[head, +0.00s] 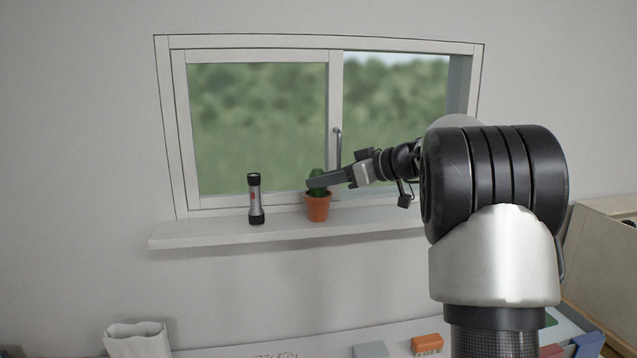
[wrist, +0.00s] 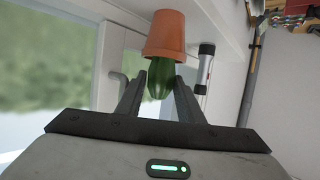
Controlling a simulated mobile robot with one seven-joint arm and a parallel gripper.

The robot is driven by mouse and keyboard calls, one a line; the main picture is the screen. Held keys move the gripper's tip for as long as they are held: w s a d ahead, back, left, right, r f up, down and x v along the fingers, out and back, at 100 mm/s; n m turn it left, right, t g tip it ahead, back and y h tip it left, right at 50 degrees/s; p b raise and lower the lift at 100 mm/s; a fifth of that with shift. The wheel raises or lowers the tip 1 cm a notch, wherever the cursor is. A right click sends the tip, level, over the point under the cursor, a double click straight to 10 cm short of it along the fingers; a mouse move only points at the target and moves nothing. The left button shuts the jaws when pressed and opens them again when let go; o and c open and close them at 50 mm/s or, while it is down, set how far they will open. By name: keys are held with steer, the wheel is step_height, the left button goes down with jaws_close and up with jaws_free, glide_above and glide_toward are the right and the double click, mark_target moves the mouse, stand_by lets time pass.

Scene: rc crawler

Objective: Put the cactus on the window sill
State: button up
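The cactus (head: 318,207) is green and stands upright in a terracotta pot, at the middle of the white window sill (head: 200,235). The pot's base appears to be at the sill surface; I cannot tell if it bears its full weight. My gripper (head: 312,184) reaches in from the right at the height of the green part. In the wrist view, the fingers (wrist: 161,78) lie on both sides of the green cactus body (wrist: 160,80), with little or no gap, and appear shut on it. The pot (wrist: 166,35) is beyond the fingertips.
A silver and black flashlight (head: 256,200) stands on the sill left of the cactus. The window frame (head: 335,110) and its handle (head: 338,145) are close behind my gripper. The sill's left end is clear. Below are a white container (head: 138,340) and an orange brush-like item (head: 427,343).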

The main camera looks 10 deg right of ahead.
steer(key=b+v, duration=0.1)
steer(key=v, duration=0.9)
